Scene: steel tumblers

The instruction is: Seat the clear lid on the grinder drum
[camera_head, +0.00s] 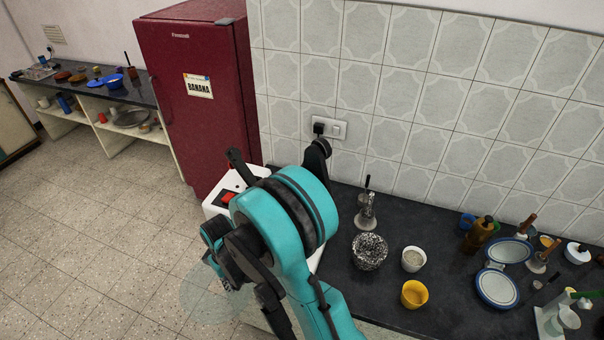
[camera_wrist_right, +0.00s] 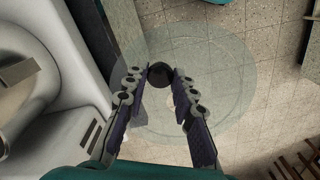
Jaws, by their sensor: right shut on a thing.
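The clear lid (camera_wrist_right: 225,65) is a faint see-through disc with a dark knob. My right gripper (camera_wrist_right: 160,84) is shut on the knob, and the lid hangs over the tiled floor. The lid also shows faintly in the head view (camera_head: 200,300), below my teal right arm. The white grinder (camera_head: 222,201) with a red switch stands at the counter's left end, mostly hidden behind that arm. In the wrist view its white body (camera_wrist_right: 75,65) and a grey metal part (camera_wrist_right: 18,95) lie left of the gripper; I cannot tell the drum opening clearly. My left gripper is not in view.
The dark counter (camera_head: 375,300) holds a speckled stone pot (camera_head: 369,251), a steel pot-like item (camera_head: 366,212), a white cup (camera_head: 413,259) and a yellow cup (camera_head: 414,294). A red fridge (camera_head: 195,110) stands behind. The floor on the left is open.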

